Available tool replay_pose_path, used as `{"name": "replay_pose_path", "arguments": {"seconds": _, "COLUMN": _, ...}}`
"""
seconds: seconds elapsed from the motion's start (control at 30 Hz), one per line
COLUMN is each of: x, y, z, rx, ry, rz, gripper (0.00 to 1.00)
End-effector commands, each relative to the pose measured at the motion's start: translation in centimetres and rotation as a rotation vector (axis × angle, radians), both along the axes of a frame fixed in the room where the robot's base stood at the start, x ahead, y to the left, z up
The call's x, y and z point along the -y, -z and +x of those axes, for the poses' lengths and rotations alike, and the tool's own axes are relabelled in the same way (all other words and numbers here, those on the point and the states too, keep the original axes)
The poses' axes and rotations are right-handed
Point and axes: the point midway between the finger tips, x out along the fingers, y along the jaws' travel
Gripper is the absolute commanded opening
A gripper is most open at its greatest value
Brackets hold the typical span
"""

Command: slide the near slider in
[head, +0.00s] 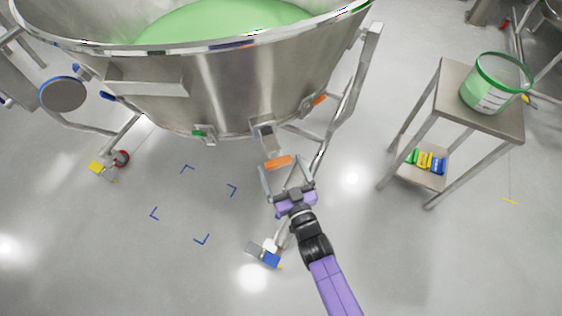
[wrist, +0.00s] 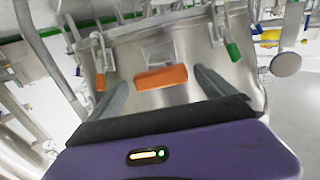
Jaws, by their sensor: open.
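The near slider (head: 268,146) is a grey metal piece on the lower front of the big steel vessel. An orange handle bar (head: 278,162) shows at its near end. My gripper (head: 281,166) is open, its two fingers spread on either side of the orange bar. In the wrist view the orange bar (wrist: 160,77) lies between the fingertips, with space visible on both sides. I cannot tell whether either finger touches it. The slider's grey part (wrist: 158,52) shows behind the bar.
The steel vessel (head: 215,90) holds green material. Toggle clamps with a green handle (head: 198,134) and an orange handle (head: 319,100) flank the slider. A caster with a blue part (head: 271,259) is beside my arm. A steel cart (head: 450,95) carrying a bucket (head: 492,88) stands right.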

Motion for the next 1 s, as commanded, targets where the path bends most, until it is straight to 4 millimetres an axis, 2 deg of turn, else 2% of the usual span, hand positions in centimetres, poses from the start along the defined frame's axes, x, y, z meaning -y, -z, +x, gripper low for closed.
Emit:
{"name": "replay_pose_path", "arguments": {"seconds": 0.2, "x": -0.9, "y": 0.1, "z": 1.9, "rx": 0.0, "ry": -0.001, "rz": 0.0, "gripper": 0.95}}
{"name": "replay_pose_path", "arguments": {"seconds": 0.53, "x": -1.0, "y": 0.0, "z": 2.1, "rx": 0.0, "ry": 0.0, "rz": 0.0, "gripper": 0.95}}
{"name": "replay_pose_path", "arguments": {"seconds": 1.0, "x": -1.0, "y": 0.0, "z": 2.1, "rx": 0.0, "ry": 0.0, "rz": -0.001, "gripper": 0.02}}
